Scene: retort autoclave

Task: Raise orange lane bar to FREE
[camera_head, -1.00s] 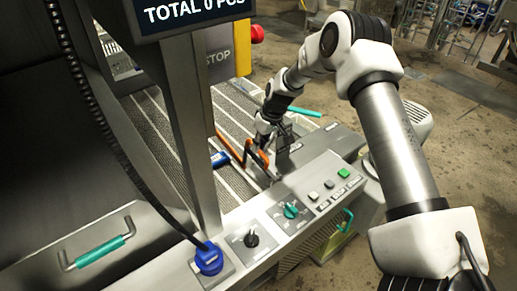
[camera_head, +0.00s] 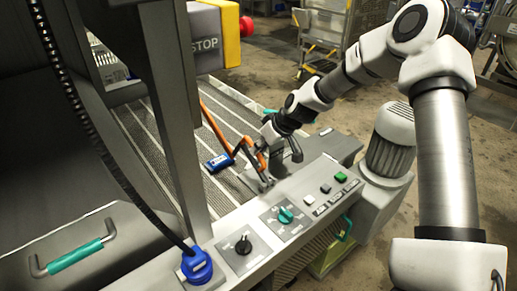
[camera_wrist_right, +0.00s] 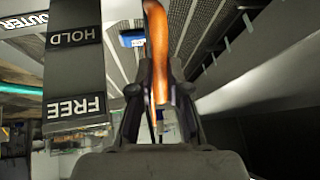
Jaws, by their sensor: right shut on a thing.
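The orange lane bar (camera_head: 215,128) slants across the grey slatted conveyor in the head view, with a bent end near the control box. My right gripper (camera_head: 264,148) is at this near end of the bar. In the right wrist view the orange bar (camera_wrist_right: 157,50) runs between the two fingers, and the gripper (camera_wrist_right: 158,100) is shut on it. A dark label plate beside it reads HOLD (camera_wrist_right: 73,38) and FREE (camera_wrist_right: 74,107). OUTER shows at the upper left corner. The exact contact is partly hidden by the fingers. My left gripper is not in view.
A control panel with a teal knob (camera_head: 286,215), a black knob (camera_head: 243,245) and a green button (camera_head: 341,177) lies close in front. A blue tag (camera_head: 218,162) sits by the bar. A grey post (camera_head: 176,120) stands left of it, with a STOP box (camera_head: 207,40) above.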

